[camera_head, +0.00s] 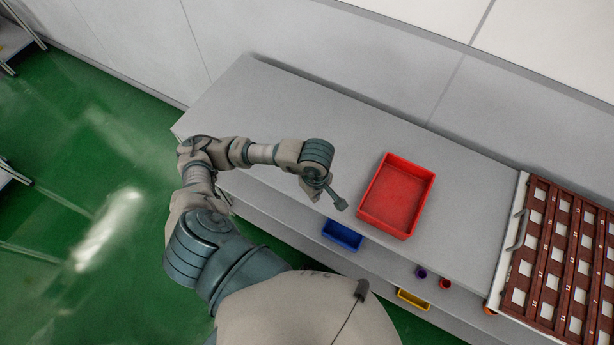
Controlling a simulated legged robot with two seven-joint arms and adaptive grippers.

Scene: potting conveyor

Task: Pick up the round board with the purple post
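A small purple round thing (421,272) is on the lower level at the front of the grey bench. It is too small to tell whether it is a round board with a purple post. My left arm reaches in from the left over the bench. My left gripper (338,201) hangs beside the left side of the red tray, apart from the purple thing. Its fingers are too small and edge-on to tell whether they are open. My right gripper is not in view.
An empty red tray (369,214) sits on the grey bench top (455,225). A blue bin (342,236), a small red round thing (445,284) and a yellow bin (412,300) are lower down. A brown numbered rack (562,262) stands at right. The bench top's left is clear.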

